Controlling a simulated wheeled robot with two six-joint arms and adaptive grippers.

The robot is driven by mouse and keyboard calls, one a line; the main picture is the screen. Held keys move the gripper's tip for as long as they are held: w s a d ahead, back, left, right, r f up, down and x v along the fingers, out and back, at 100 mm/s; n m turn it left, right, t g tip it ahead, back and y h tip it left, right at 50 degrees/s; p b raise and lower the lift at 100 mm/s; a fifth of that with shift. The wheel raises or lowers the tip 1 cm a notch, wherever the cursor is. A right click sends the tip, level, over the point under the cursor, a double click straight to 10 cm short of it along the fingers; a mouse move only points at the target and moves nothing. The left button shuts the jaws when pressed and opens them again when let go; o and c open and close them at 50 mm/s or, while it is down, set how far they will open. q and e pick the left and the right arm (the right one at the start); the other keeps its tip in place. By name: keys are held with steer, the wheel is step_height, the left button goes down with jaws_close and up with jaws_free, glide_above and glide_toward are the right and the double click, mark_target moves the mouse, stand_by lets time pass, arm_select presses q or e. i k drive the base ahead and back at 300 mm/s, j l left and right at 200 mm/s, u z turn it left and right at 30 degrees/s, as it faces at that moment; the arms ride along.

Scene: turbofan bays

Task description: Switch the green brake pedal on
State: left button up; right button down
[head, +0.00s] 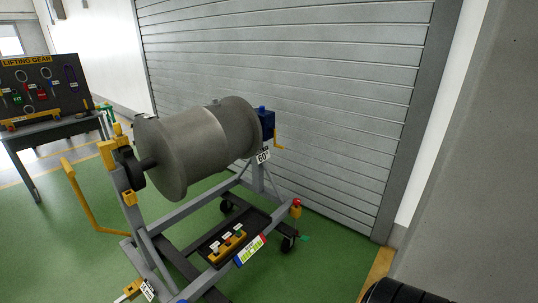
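A small green pedal (304,238) sticks out low beside the front right caster (288,244) of a grey wheeled stand (262,205). It is just above the green floor, to the right of the wheel. It is too small to tell whether it is pressed down or raised. A red-topped yellow post (296,208) stands above this caster. Neither of my grippers is in view.
The stand carries a large grey drum (200,140), with a blue box (265,125) at its right end. A black tray (230,238) sits low on the frame. A grey shutter (300,90) closes the back. The green floor (330,270) right of the stand is clear.

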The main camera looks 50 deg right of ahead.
mark_target(304, 238)
steer(key=z, duration=1.9)
steer(key=i+l+u, duration=0.25)
steer(key=i, duration=0.4)
steer(key=i+l+u, duration=0.25)
steer(key=i, duration=0.4)
steer(key=i+l+u, duration=0.3)
steer(key=i+l, duration=0.3)
